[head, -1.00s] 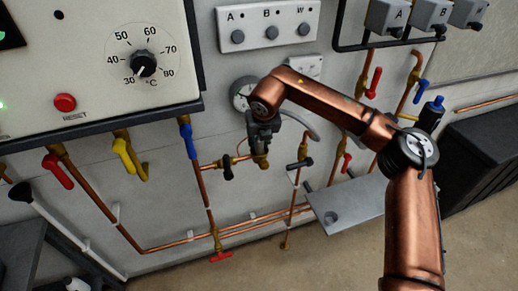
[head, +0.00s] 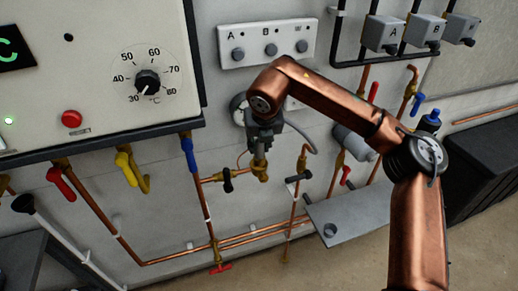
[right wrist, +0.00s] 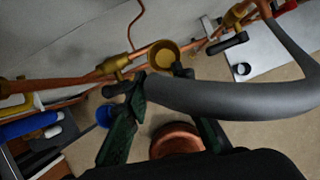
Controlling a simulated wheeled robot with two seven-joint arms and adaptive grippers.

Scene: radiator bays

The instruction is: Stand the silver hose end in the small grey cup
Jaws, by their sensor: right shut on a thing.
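My right gripper (head: 261,150) hangs in front of the wall pipes, just above a brass fitting (head: 261,173). In the right wrist view its dark green fingers (right wrist: 168,112) are around one end of a thick grey hose (right wrist: 235,98). The hose (head: 302,133) curves away to the right. The silver tip itself is hidden by the fingers and cannot be made out. The small grey cup (head: 330,231) stands on a grey shelf (head: 352,213), low and right of the gripper, apart from it. It also shows in the right wrist view (right wrist: 242,69). My left gripper is out of view.
Copper pipes with a black-handled valve (head: 227,180) and a red-handled valve (head: 220,268) surround the gripper. A control panel (head: 95,75) juts out at the upper left. A grey cylinder (head: 353,142) is on the wall above the shelf. A black box (head: 485,165) stands at the right.

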